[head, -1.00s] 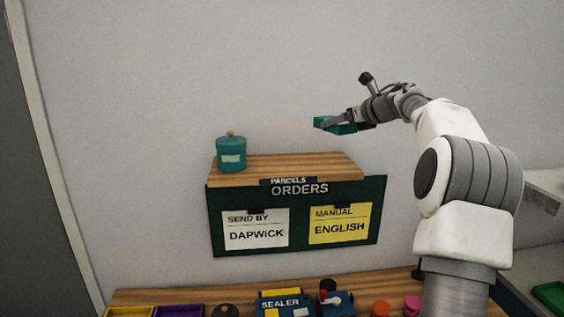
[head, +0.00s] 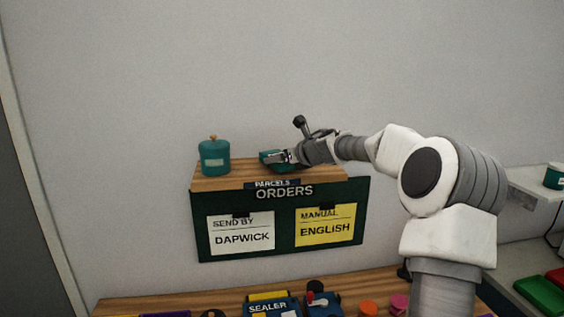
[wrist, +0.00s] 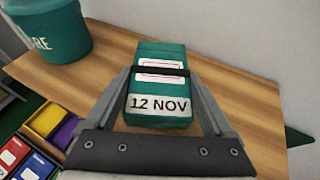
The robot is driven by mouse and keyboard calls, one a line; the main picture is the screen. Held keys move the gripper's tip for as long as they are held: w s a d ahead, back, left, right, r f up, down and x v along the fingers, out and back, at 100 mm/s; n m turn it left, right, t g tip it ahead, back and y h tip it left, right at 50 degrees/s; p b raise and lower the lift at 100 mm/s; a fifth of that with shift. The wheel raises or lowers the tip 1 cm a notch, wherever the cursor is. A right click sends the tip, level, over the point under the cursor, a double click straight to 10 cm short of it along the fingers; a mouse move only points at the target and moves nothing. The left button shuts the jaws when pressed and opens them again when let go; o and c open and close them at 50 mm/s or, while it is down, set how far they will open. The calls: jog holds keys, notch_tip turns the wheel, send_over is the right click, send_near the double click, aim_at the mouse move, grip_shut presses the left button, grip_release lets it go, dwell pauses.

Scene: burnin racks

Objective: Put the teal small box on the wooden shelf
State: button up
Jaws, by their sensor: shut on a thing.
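The teal small box (wrist: 158,60) has a white label reading "12 NOV" and a dark band around it. My gripper (wrist: 160,75) is shut on it, one finger along each side, in the wrist view. In the head view the box (head: 271,157) and my gripper (head: 286,156) are over the right half of the wooden shelf (head: 232,181). The box is at or just above the shelf top; I cannot tell whether it touches. The gripper hides part of the box in the head view.
A teal round canister (head: 214,157) with a knob stands on the shelf's left end; it also shows in the wrist view (wrist: 50,35). The green orders board (head: 283,215) hangs below the shelf front. A wooden bench (head: 190,303) with a sealer (head: 268,305) is lower down.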

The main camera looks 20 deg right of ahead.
jog(key=shift+f, duration=0.45)
jog(key=shift+f, duration=0.2)
jog(key=o, duration=1.3)
jog(key=shift+r, duration=0.1)
jog(key=shift+r, duration=0.15)
jog(key=shift+s+d, duration=0.1)
jog(key=shift+s, duration=0.15)
jog(key=b+v, duration=0.4)
jog(key=v, duration=0.7)
jog(key=shift+s+r, duration=0.1)
jog(key=shift+s, duration=0.15)
